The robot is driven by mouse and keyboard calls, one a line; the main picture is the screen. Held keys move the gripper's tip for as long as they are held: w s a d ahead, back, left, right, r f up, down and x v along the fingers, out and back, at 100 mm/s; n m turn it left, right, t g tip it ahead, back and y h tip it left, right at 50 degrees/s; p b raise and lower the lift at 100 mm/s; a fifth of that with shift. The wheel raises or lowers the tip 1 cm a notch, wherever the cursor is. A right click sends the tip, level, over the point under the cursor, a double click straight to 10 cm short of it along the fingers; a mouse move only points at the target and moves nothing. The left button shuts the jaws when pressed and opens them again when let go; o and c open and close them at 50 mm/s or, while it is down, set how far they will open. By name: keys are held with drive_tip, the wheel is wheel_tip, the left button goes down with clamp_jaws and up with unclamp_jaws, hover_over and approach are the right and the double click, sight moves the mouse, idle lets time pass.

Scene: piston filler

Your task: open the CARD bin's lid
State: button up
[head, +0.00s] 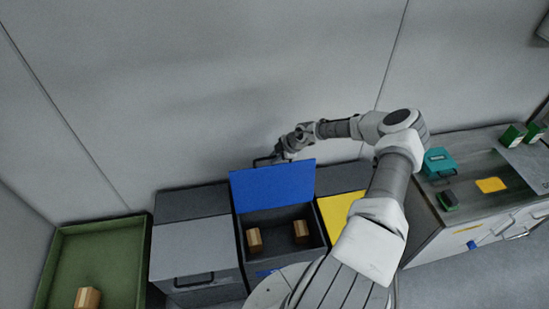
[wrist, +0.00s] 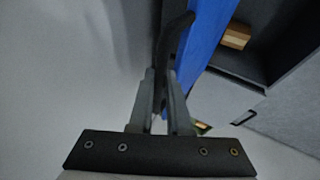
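The bin with the blue lid (head: 272,187) stands in the middle of the row in the head view; its label is too small to read. The lid is raised, standing steeply at the back of the open bin (head: 283,253). Two brown boxes (head: 254,239) (head: 301,231) lie inside. My gripper (head: 281,154) is behind the lid's upper edge, at its black handle (head: 263,161). In the wrist view, my gripper's fingers (wrist: 162,82) close on either side of the handle (wrist: 178,35), beside the blue lid (wrist: 205,45).
A grey-lidded bin (head: 195,248) is left of it, shut, and a yellow-topped bin (head: 335,212) is right. A green tray (head: 60,262) with a brown box (head: 87,298) stands far left. A counter (head: 475,215) with small items is at right. The wall is close behind my gripper.

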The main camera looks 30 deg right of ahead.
drive_tip(key=o, duration=0.4)
drive_tip(key=shift+s+f, duration=0.1)
drive_tip(key=v, duration=1.7)
drive_tip(key=shift+r+p, duration=0.35)
drive_tip(key=shift+r, duration=0.05)
